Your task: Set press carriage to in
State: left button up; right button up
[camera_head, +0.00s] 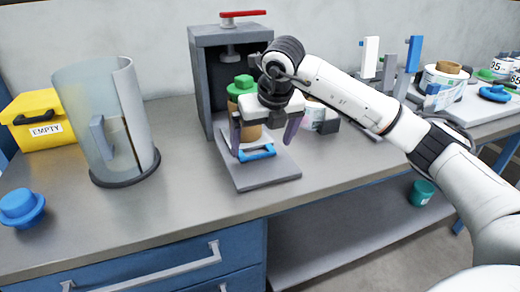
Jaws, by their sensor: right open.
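The press (203,75) is a dark grey, open-fronted housing with a red handle (243,13) on top. Its carriage (265,178) is a grey plate that sticks out of the front over the bench, with a blue handle (257,153) near its front part. A tan reel or jar with a green top (241,86) stands on the carriage, partly hidden by my gripper. My right gripper (264,142) is open, with its fingers pointing down above the blue handle, one to each side. I cannot tell whether it touches anything. My left gripper is not in view.
A clear cylindrical guard (90,120) on a dark base, a yellow box marked EMPTY (43,122) and a blue knob (21,207) are on the left. More labelled jars and blue and white uprights (413,55) stand right. The bench front (150,220) is clear.

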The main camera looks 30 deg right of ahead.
aim_at(259, 155)
jog(key=shift+x, duration=1.8)
